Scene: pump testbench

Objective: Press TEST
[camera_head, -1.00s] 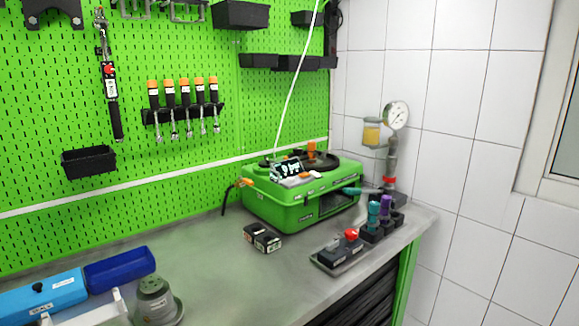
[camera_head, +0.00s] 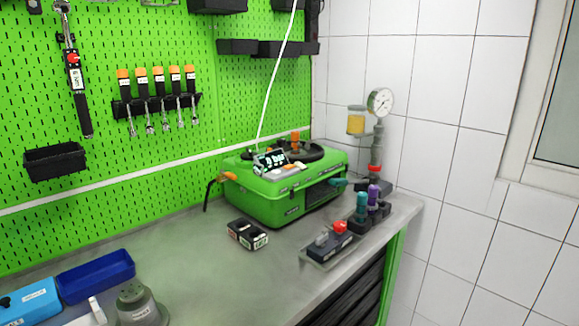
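A green test unit (camera_head: 285,188) stands on the grey bench against the pegboard. A small tilted display (camera_head: 270,160) on its top shows a short reading ending in "bar". A small black box with pale labels (camera_head: 247,234) lies in front of the unit. To its right is a dark control block (camera_head: 327,240) with a red knob or button (camera_head: 340,227) and a grey lever. I cannot read a TEST label on any of them. Neither of my grippers can be made out in the view.
Teal (camera_head: 362,204) and purple (camera_head: 373,193) pieces stand in dark holders at the right. A pressure gauge (camera_head: 380,101) rises behind them. Blue bins (camera_head: 96,275), a grey-green fixture (camera_head: 138,306) and a white part (camera_head: 97,310) are lower left.

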